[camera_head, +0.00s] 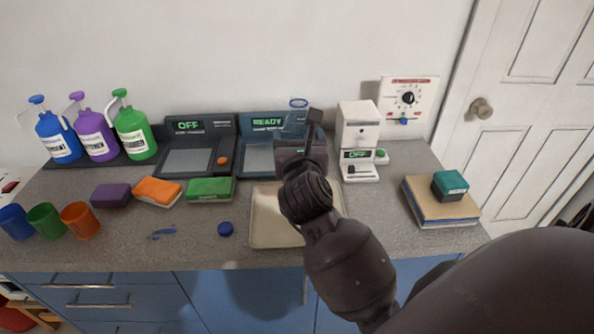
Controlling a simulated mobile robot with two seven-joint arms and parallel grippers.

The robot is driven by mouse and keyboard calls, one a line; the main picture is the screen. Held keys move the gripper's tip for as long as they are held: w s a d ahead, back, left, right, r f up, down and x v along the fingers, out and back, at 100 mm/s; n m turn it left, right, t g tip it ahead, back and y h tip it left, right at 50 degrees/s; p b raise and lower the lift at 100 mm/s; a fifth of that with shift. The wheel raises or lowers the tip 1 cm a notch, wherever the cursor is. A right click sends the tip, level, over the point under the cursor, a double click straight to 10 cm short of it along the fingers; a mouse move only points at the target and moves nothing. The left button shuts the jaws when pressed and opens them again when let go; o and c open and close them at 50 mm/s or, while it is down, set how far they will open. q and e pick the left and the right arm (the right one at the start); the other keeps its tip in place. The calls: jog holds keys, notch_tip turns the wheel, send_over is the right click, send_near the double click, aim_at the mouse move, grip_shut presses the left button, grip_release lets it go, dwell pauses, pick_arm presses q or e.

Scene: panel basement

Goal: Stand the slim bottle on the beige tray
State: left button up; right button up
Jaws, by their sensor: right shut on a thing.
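The slim bottle (297,120) is a translucent blue bottle with an open-looking ring at its top. My right gripper (305,128) is shut on it and holds it roughly upright, in front of the panel marked READY. My wrist and gripper hide its lower part, so its height above the counter is hard to tell. The beige tray (267,229) lies on the counter below and nearer to me, partly covered by my right arm. The visible part of the tray is empty. My left gripper is not in view.
Pump bottles (97,140), sponges (158,191) and cups (46,220) fill the left. A blue cap (225,229) lies left of the tray.

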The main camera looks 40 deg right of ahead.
notch_tip(320, 180, down, 7)
jog(key=shift+r+b, duration=0.1)
jog(key=shift+b, duration=0.75)
jog(key=shift+f, duration=0.35)
jog(key=shift+f, duration=0.15)
jog(key=o, duration=1)
